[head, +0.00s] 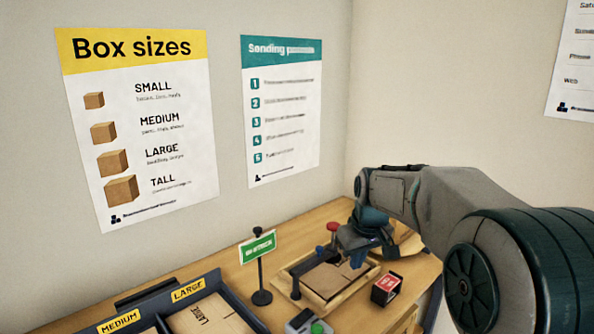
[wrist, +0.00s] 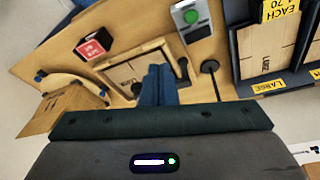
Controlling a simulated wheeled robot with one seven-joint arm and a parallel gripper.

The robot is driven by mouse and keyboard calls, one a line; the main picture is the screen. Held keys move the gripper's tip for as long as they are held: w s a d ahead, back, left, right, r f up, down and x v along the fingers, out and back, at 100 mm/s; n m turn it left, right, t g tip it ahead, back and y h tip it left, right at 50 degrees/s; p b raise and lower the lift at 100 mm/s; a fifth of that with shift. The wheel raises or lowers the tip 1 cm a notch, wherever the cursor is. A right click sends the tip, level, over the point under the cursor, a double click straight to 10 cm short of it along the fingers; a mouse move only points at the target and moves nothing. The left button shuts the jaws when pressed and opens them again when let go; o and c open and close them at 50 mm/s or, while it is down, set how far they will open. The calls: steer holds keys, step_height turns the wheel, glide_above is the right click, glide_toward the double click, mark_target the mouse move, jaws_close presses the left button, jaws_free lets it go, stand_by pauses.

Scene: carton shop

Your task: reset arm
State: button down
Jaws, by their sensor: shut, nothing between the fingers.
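My gripper (wrist: 158,72) shows in the wrist view as two blue fingers pressed together with nothing between them. In the head view my gripper (head: 352,262) hangs over a wooden-framed tray (head: 283,277) on the table. A flat brown carton (head: 322,282) lies in that tray. In the wrist view the fingers cover part of the tray (wrist: 98,66) and of the carton (wrist: 122,74). I cannot tell how high the fingertips are above it.
A red and black block (head: 386,288) stands right of the tray. A green sign on a stand (head: 258,248) is at its left. A green-buttoned device (head: 305,322) is in front. A bin labelled LARGE (head: 188,290) holds flat cartons. A brown carton (wrist: 65,108) stands at the wrist view's left.

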steer(key=s+f+m, duration=0.2)
steer(key=s, duration=1)
steer(key=s+d+f+m+p, duration=0.1)
steer(key=s+m, duration=0.1)
steer(key=s, duration=1.1)
steer(key=shift+s+d+f+m+h, duration=0.15)
steer(key=shift+d+f+m+h, duration=0.05)
steer(key=shift+f+m+h, duration=0.15)
